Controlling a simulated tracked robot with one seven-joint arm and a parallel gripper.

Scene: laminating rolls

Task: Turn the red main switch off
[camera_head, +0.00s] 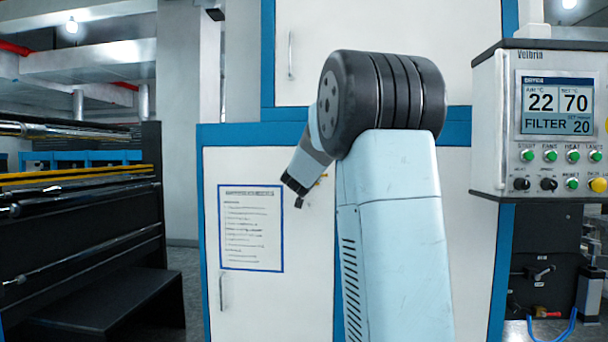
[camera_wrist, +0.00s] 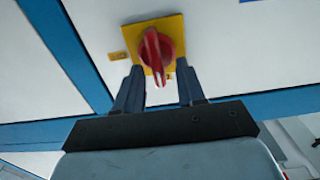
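The red main switch (camera_wrist: 155,50) is a rotary knob on a square yellow plate (camera_wrist: 175,27), fixed to a white cabinet panel. Its handle runs roughly up and down in the wrist view, and its lower end lies between my fingers in the picture. My gripper (camera_wrist: 159,67) is open, with one dark finger on each side of the handle's lower part and a gap on both sides. I cannot tell how far the fingertips are from the panel. In the head view my gripper (camera_head: 295,192) is small and dark before the cabinet; the switch is mostly hidden there.
The white and blue cabinet (camera_head: 225,175) carries a printed notice (camera_head: 251,228) left of my gripper. A control box (camera_head: 540,120) with a display, buttons and knobs hangs at the right. A dark roller machine (camera_head: 80,220) stands at the left.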

